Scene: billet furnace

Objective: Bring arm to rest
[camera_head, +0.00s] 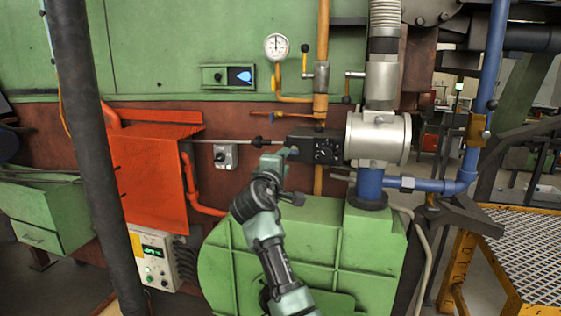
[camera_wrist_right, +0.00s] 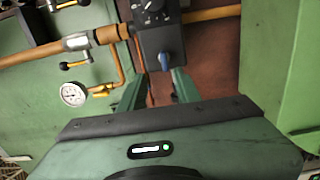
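My right arm rises from the bottom centre of the head view, over the green housing. Its gripper (camera_head: 278,158) is at the left end of a dark control box (camera_head: 318,150); contact cannot be told. In the right wrist view the two green fingers stand apart, and the gripper (camera_wrist_right: 158,88) is open with nothing held between them. The box (camera_wrist_right: 155,38) with its blue knob (camera_wrist_right: 164,61) lies just beyond the fingertips. My left gripper is not in view.
A green blower housing (camera_head: 300,245) stands below the arm. An orange-red box (camera_head: 152,180) is at left, and a silver valve body (camera_head: 378,138) with blue pipe (camera_head: 430,187) at right. A pressure gauge (camera_head: 276,46) is above. A yellow-framed grating (camera_head: 540,250) is at far right.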

